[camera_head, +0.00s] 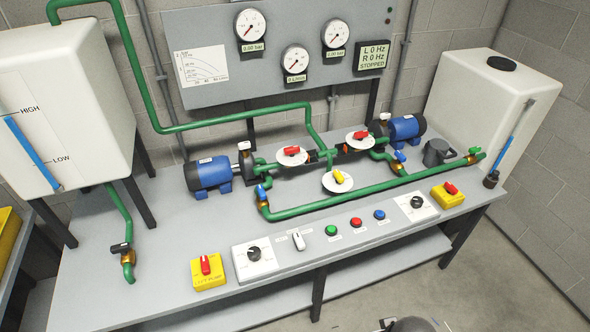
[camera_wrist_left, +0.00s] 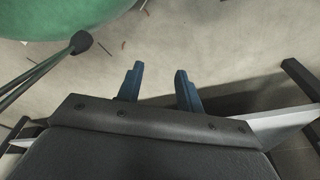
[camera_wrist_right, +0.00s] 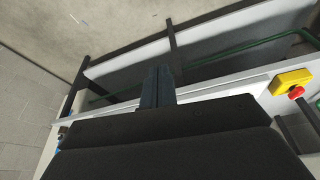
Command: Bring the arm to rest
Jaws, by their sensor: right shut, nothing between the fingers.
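My left gripper (camera_wrist_left: 158,82) shows in the left wrist view with its two blue fingers apart and nothing between them, above the concrete floor. My right gripper (camera_wrist_right: 157,72) shows in the right wrist view with its fingers together and empty. Behind it in that picture are the bench's front edge and lower shelf (camera_wrist_right: 130,62). Neither gripper shows clearly in the head view; a dark rounded part at the bottom edge looks like part of my own arm. Neither gripper is seen touching anything.
The grey bench (camera_head: 150,235) carries green pipes, two blue pumps (camera_head: 211,174), valves, a control strip and a yellow switch box with a red handle (camera_head: 208,271). White tanks stand left (camera_head: 70,100) and right (camera_head: 480,100). A green round object (camera_wrist_left: 65,12) is near my left gripper.

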